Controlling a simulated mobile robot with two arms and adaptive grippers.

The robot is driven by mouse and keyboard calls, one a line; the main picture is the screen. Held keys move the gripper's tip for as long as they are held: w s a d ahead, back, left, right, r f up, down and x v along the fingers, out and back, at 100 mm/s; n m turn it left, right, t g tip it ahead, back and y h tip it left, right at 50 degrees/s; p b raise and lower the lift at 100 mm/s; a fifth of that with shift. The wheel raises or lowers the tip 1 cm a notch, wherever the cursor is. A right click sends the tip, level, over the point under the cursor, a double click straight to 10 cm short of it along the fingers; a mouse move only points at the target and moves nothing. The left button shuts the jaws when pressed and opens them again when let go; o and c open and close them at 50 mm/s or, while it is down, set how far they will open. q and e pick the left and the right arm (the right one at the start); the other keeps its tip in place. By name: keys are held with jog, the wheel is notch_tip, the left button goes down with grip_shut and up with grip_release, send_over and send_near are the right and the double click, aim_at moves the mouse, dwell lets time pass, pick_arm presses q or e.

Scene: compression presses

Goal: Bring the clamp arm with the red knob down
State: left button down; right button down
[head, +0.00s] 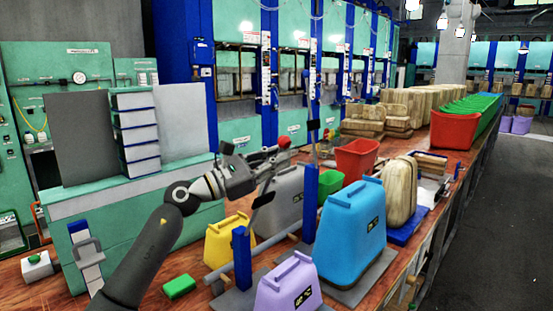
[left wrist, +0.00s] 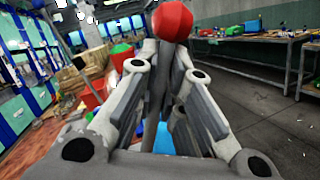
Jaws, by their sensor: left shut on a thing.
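The red knob (head: 284,142) is a small ball at the tip of my left gripper (head: 268,167) in the head view. In the left wrist view the knob (left wrist: 172,20) is large, just beyond the fingers. A grey clamp arm (left wrist: 160,75) runs from it down between the fingers of my left gripper (left wrist: 160,85), which is shut on it. The arm's lower end and pivot are hidden. Two blue posts (head: 308,205) with a grey bar (head: 275,241) between them stand below and in front of the gripper. My right gripper is not in view.
A blue weight (head: 350,225), a purple weight (head: 288,287) and a yellow weight (head: 228,240) crowd the wooden bench around the posts. A grey weight (head: 280,200) stands behind the bar. A red bin (head: 356,160) is further back. The aisle (head: 490,230) at right is clear.

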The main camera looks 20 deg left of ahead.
pick_arm(q)
jog(key=c, duration=1.5)
grip_release()
jog(key=shift+a, duration=0.1)
jog(key=shift+v, duration=5.95)
jog(key=shift+s+r, duration=0.1)
